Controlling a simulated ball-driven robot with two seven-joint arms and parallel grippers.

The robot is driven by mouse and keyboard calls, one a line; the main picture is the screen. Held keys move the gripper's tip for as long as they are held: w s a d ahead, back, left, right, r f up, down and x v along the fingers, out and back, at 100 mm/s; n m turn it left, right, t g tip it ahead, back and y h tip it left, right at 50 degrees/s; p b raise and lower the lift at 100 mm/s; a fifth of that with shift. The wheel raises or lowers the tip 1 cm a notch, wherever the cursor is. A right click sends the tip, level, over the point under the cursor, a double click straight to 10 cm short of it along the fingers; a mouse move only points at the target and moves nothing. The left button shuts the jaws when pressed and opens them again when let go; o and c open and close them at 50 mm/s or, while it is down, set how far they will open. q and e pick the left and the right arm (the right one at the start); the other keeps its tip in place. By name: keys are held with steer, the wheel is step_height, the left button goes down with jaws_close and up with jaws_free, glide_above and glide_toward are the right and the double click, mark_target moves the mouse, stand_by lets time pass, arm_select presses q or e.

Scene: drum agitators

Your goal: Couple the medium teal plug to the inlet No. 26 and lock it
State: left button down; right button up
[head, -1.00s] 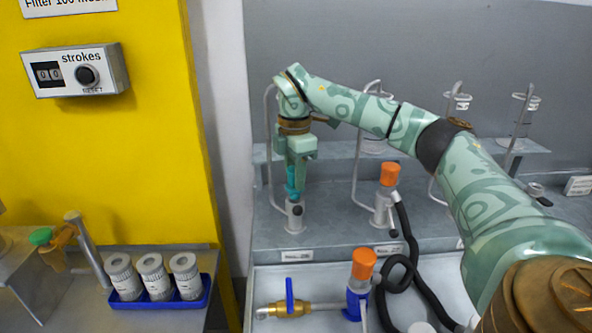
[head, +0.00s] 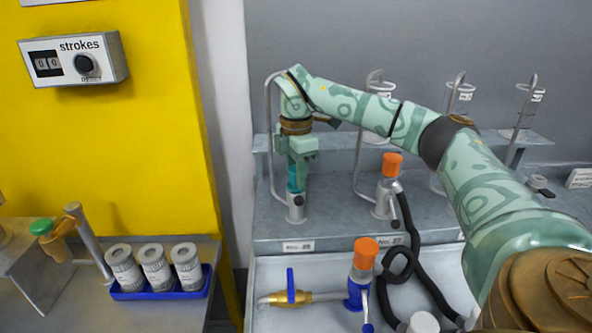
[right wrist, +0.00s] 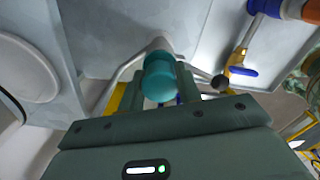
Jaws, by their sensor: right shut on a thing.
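The teal plug (head: 294,182) is upright at the top of the grey inlet (head: 296,208) at the left of the bench. It appears to meet the inlet, but I cannot tell if it is locked. My right gripper (head: 297,168) is shut on the plug from above and hides its upper part. In the right wrist view the round teal end of the plug (right wrist: 160,80) shows between the fingers. The label (head: 298,246) below this inlet starts with "No. 2"; its last digit is unclear. My left gripper is not in view.
A second inlet with an orange-capped plug (head: 391,168) and black hose stands to the right. A bent pipe (head: 270,130) rises close behind my gripper.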

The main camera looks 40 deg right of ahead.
steer(key=shift+f, duration=0.35)
stand_by(0.5)
steer(key=o, duration=1.1)
steer(key=shift+c, duration=0.2)
step_height(320, 180, up, 8)
steer(key=p, duration=0.9)
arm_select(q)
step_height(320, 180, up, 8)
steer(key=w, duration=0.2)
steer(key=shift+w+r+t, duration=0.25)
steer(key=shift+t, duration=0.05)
arm_select(e)
steer(key=shift+f, duration=0.1)
